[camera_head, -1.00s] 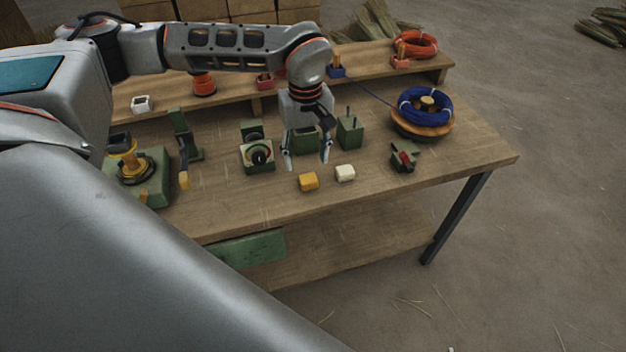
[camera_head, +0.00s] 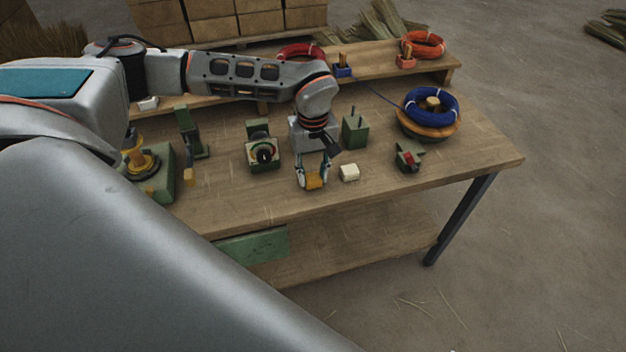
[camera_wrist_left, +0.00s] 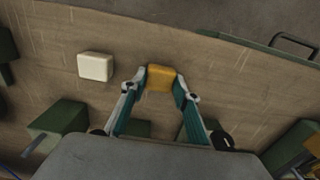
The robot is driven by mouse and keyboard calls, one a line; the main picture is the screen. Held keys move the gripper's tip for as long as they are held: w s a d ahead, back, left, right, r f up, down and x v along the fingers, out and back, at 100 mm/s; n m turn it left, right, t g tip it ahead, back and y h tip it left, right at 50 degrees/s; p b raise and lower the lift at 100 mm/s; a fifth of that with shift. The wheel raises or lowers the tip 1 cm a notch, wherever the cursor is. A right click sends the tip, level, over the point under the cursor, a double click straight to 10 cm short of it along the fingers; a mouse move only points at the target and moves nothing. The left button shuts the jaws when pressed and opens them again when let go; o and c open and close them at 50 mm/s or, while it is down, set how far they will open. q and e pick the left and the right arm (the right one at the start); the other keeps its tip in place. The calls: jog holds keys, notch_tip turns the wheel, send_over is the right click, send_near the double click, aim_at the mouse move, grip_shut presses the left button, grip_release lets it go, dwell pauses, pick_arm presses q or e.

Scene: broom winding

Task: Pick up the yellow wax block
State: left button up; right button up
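The yellow wax block (camera_head: 314,181) sits on the workbench near its front edge. My left gripper (camera_head: 312,184) reaches down over it, with one finger on each side. In the left wrist view the block (camera_wrist_left: 161,78) lies between the fingertips (camera_wrist_left: 160,82), which look to be against its sides. The block appears to be still at table level; I see no clear gap beneath it. My right gripper is in neither view.
A white block (camera_head: 348,172) sits just right of the yellow one. Green fixtures stand behind: a box with pins (camera_head: 355,131), a dial unit (camera_head: 263,151) and a red-marked clamp (camera_head: 408,157). A blue coil (camera_head: 431,105) lies farther right. The front tabletop is mostly clear.

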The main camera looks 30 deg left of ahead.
pick_arm(q)
jog(key=shift+c, duration=1.1)
jog(key=shift+r, duration=0.1)
